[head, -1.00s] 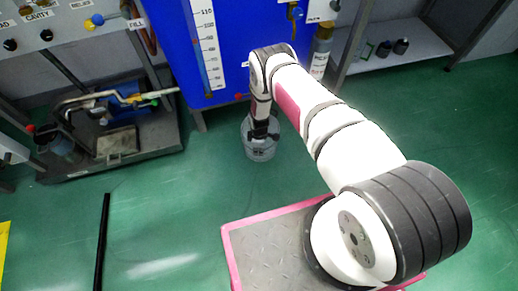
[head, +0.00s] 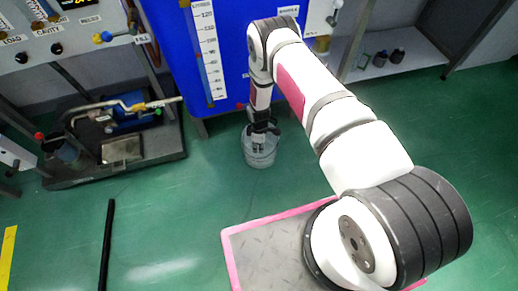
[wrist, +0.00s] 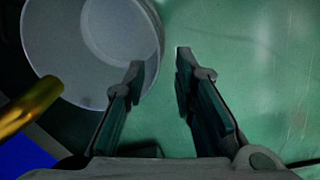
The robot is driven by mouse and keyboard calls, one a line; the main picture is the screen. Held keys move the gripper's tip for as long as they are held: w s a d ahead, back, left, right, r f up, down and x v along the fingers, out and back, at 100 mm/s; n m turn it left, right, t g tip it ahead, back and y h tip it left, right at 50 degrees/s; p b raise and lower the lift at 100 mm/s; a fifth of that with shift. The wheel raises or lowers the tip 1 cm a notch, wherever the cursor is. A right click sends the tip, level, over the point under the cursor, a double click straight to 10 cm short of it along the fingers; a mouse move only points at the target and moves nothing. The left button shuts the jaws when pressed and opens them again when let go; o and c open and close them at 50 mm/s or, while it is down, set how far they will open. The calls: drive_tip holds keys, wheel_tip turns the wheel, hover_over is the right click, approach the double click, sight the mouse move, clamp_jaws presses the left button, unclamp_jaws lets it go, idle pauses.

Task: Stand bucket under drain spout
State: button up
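The bucket (head: 261,158) is pale grey and translucent. It stands upright on the green floor in front of the blue tank. In the wrist view the bucket (wrist: 60,45) fills the upper left, seen from above, and looks empty. My gripper (head: 258,145) reaches down at the bucket's rim. In the wrist view my gripper (wrist: 160,66) is open, its left finger over the bucket and its right finger outside over the floor, with the rim at the gap. A brass pipe, apparently the drain spout (wrist: 28,106), shows at the left, beside the bucket's rim. The spout's end in the head view is unclear.
The blue tank (head: 225,60) with a level scale stands behind the bucket. A low cart with a pump (head: 135,112) is at the left. A black bar (head: 106,245) lies on the floor. A shelf (head: 410,70) stands at the back right. Floor right of the bucket is clear.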

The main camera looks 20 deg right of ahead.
drive_tip(key=w+r+m, duration=0.2)
drive_tip(key=r, duration=1.1)
drive_tip(key=w+r+m, duration=0.1)
drive_tip(key=w+r, duration=0.2)
drive_tip(key=r, duration=1.1)
drive_tip(key=s+d+r+m, duration=0.1)
drive_tip(key=s+r+m, duration=0.15)
drive_tip(key=r, duration=0.75)
drive_tip(key=s+d+r+m, duration=0.1)
drive_tip(key=s+r, duration=0.3)
drive_tip(key=r, duration=0.7)
drive_tip(key=s+r+m, duration=0.4)
drive_tip(key=s+r, duration=1.1)
drive_tip(key=s, duration=0.3)
drive_tip(key=s+r+m, duration=0.1)
drive_tip(key=s+m, duration=0.2)
drive_tip(key=s, duration=1.6)
drive_tip(key=shift+d+r, duration=0.15)
drive_tip(key=shift+r, duration=0.1)
